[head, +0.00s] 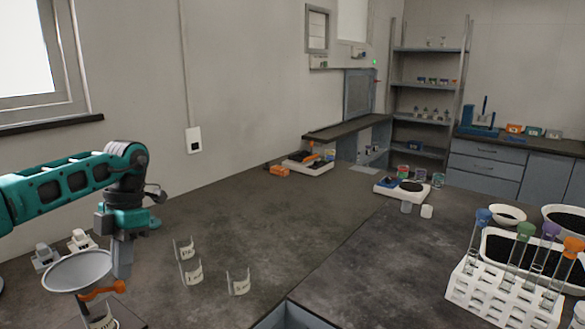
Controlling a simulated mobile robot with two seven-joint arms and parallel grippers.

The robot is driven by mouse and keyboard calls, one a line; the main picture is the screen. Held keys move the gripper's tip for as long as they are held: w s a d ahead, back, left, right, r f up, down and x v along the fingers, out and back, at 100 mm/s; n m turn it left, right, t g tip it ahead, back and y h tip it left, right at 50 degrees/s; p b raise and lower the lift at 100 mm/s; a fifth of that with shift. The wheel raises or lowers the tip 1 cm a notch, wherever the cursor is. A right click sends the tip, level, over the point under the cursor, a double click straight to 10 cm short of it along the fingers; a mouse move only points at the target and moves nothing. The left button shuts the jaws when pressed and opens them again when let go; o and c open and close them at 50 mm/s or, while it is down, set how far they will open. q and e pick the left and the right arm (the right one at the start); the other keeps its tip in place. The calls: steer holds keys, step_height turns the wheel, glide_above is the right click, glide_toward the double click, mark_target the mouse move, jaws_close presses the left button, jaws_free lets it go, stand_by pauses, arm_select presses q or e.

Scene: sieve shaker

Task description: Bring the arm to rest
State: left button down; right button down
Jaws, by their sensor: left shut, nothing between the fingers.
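My left arm comes in from the left. Its left gripper (122,272) points down, shut and empty, just right of a wide grey funnel (78,270). An orange clamp or handle (102,291) shows close below the gripper; I cannot tell whether they touch. The funnel sits above a labelled clear container (102,318), partly cut off by the bottom edge. My right gripper is not in view.
Several clear labelled beakers (189,268) stand right of the gripper. Small grey items (80,240) stand behind the funnel. A white rack (498,298) with stoppered tubes and dark-filled bowls (505,214) are at right. The middle worktop (275,220) is clear.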

arm_select(q)
steer(key=s+d+f+m+h, duration=0.15)
steer(key=d+f+h, duration=0.35)
steer(key=d, duration=0.5)
steer(key=s+d+f+h, duration=0.2)
steer(key=d+f, duration=0.5)
steer(key=d, duration=0.3)
steer(key=s+d+r+n+t+h, duration=0.25)
steer(key=d+n+h, duration=0.25)
steer(key=d+h, duration=0.25)
steer(key=s+d+r+n+t+h, duration=0.1)
steer(key=s+d+n+t+h, duration=0.25)
steer(key=d+n+h, duration=0.4)
steer(key=a+f+n+t+y, duration=0.3)
steer(key=a+n+t+y, duration=0.3)
steer(key=n, duration=0.4)
steer(key=a+f+n+t+y, duration=0.3)
steer(key=f+n+t+y, duration=0.15)
steer(key=n+t, duration=0.35)
steer(key=s+a+f+n+g+y, duration=0.5)
steer(key=s+a+f+n+y, duration=0.3)
steer(key=s+a+f+n, duration=0.2)
steer(key=s+a+f, duration=0.1)
steer(key=a, duration=0.1)
steer(key=shift+s+a+f+n+g, duration=0.3)
steer(key=shift+s+f+g, duration=0.05)
steer(key=shift+g, duration=0.05)
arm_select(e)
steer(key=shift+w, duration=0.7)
